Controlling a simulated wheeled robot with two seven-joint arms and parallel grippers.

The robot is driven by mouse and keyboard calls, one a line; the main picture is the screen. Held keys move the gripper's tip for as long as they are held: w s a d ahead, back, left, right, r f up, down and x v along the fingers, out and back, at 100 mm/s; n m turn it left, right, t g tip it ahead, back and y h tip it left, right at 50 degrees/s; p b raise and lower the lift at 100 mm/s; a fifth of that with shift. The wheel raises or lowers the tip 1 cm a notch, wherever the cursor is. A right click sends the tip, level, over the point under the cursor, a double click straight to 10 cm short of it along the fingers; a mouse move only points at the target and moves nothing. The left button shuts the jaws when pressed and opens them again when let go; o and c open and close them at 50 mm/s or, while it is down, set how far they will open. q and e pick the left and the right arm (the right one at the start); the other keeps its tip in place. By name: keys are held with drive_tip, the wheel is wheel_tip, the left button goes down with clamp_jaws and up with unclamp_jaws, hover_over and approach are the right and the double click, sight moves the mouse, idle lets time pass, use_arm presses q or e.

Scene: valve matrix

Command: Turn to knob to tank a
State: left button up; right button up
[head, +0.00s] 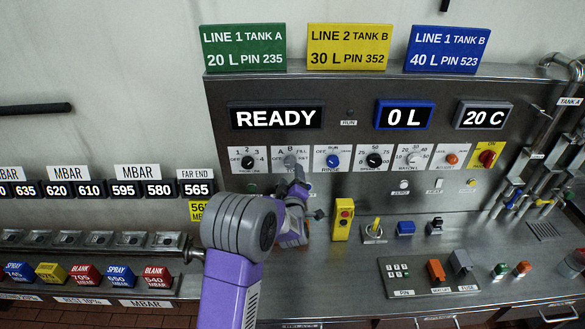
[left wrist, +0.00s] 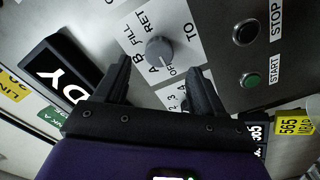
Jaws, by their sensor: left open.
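The grey TO knob (head: 290,161) sits on a white label plate with A, B, FILL, RET and OFF marks, under the READY display. In the left wrist view the knob (left wrist: 160,50) shows clearly, and its pale pointer line appears to face OFF. My left gripper (head: 298,184) is just below the knob in the head view. Its two dark fingers (left wrist: 161,84) are open, one on either side and short of the knob, with nothing between them. My right gripper is not in view.
Neighbouring knobs include the black LINE knob (head: 248,162) and the blue RINSE knob (head: 333,161). START (left wrist: 251,80) and STOP (left wrist: 246,32) buttons lie near the fingers. A yellow button box (head: 343,219) stands right of my gripper. The READY display (head: 276,117) is above.

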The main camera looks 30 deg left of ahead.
sight(290, 164)
use_arm(q)
drive_tip(key=shift+w+a+r, duration=0.25)
drive_tip(key=shift+w+a, duration=0.05)
drive_tip(key=shift+a, duration=0.05)
drive_tip(key=shift+p+x, duration=0.65)
drive_tip(key=shift+x, duration=2.1)
drive_tip(key=shift+f, duration=0.1)
drive_tip(key=c, duration=1.1)
drive_tip(key=shift+o, duration=0.2)
